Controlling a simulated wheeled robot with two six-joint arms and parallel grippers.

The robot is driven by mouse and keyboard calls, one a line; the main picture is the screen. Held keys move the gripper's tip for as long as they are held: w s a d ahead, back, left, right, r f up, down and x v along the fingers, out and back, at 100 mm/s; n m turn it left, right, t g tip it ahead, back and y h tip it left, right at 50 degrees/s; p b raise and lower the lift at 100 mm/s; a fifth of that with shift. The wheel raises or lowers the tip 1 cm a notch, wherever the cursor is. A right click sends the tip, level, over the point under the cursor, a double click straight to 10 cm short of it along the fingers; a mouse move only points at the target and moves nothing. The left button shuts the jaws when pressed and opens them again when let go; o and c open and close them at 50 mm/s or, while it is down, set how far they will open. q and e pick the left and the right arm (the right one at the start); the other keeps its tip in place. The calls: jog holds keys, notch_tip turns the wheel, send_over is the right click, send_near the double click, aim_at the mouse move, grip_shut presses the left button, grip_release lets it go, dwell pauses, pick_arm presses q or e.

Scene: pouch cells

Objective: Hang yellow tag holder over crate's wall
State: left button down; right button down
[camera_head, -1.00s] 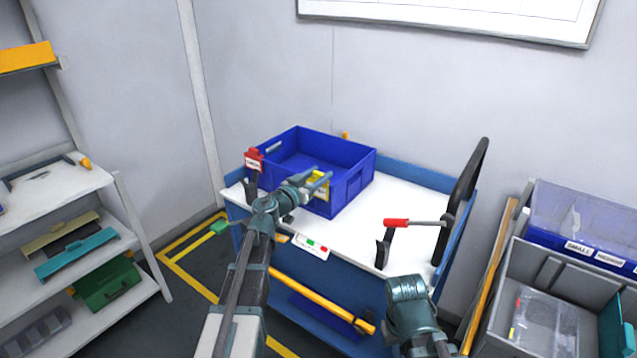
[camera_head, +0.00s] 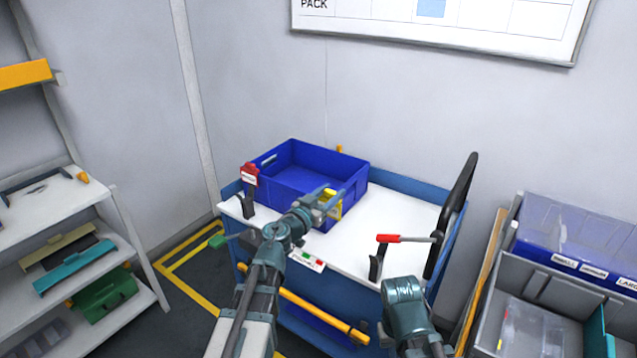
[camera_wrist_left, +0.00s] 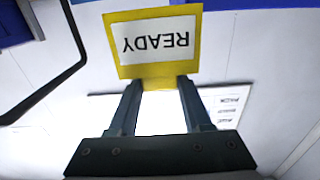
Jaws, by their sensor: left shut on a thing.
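The yellow tag holder (camera_head: 334,208) is in my left gripper (camera_head: 328,196), at the near right corner of the blue crate (camera_head: 290,190). In the left wrist view the tag holder (camera_wrist_left: 155,75) carries a white label reading READY, upside down in the picture. The left gripper (camera_wrist_left: 160,84) is shut on its edge. The crate stands open on the white-topped cart. My gripper and the tag holder hide part of the crate's near corner, and I cannot tell whether the holder touches the wall. The right gripper is not visible; only part of the right arm shows.
A red piece with a white label (camera_head: 249,175) stands at the crate's left corner. A red-handled clamp (camera_head: 390,239) sits on the cart top (camera_head: 410,212) to the right. Grey and blue bins (camera_head: 560,290) stand at the far right, shelves (camera_head: 60,210) at the left.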

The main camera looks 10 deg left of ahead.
pick_arm(q)
jog(key=s+d, duration=0.4)
jog(key=d, duration=0.1)
jog(key=shift+s+r+p, duration=0.3)
jog(key=shift+s+r, duration=0.05)
